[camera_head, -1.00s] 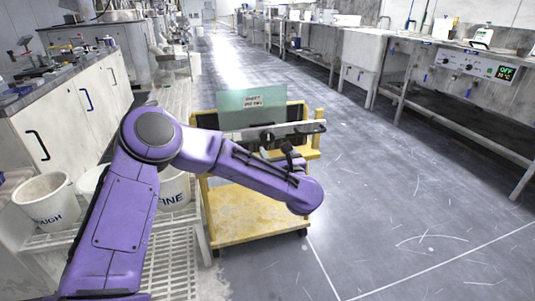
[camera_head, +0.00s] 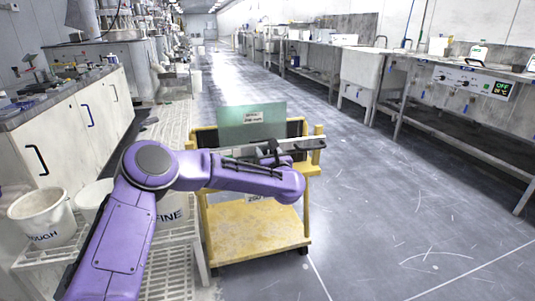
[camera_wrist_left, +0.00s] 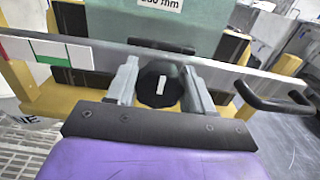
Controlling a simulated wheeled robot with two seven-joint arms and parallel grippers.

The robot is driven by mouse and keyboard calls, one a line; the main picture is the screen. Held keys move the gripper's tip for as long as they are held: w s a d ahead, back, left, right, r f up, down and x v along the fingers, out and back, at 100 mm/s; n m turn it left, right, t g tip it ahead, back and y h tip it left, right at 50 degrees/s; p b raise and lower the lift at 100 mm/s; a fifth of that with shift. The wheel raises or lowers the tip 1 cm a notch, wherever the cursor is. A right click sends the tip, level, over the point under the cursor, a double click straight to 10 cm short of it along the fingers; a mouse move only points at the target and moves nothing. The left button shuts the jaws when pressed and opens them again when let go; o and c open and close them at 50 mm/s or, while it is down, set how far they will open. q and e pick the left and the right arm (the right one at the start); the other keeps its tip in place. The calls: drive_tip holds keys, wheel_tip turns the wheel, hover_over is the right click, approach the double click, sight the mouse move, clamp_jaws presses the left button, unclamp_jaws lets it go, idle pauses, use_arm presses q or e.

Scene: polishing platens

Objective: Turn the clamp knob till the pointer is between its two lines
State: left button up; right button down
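The black round clamp knob (camera_wrist_left: 147,90) shows in the left wrist view and carries a short white mark (camera_wrist_left: 161,85), nearly upright. My left gripper (camera_wrist_left: 160,68) has one grey finger on each side of the knob. The fingers look very close to its sides, but I cannot tell whether they press on it. A strip with red, white and green bands (camera_wrist_left: 52,52) is on the bar to the left. I cannot make out a pointer or two lines. In the head view my left gripper (camera_head: 273,153) is at the cart's bar, and the knob is not clear there. My right gripper is not in view.
The yellow cart (camera_head: 260,230) carries a greenish labelled sheet (camera_head: 235,130) behind the grey bar (camera_wrist_left: 225,76). A black handle (camera_wrist_left: 275,100) sticks out at the bar's right. A rack with white buckets (camera_head: 42,212) stands left. The floor (camera_head: 400,210) to the right is clear.

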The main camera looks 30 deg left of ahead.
use_arm(q)
drive_tip(key=shift+m, duration=0.3)
drive_tip(key=m+p, duration=0.2)
drive_tip(key=m, duration=0.2)
drive_tip(key=shift+d+r+p, duration=0.1)
drive_tip(key=shift+d+p, duration=0.05)
drive_tip(key=shift+p, duration=0.25)
drive_tip(key=shift+w+f+m+p, duration=0.15)
drive_tip(key=shift+m+p, duration=1.05)
drive_tip(key=shift+m, duration=1.2)
drive_tip(key=shift+f, duration=0.1)
drive_tip(key=o, duration=1)
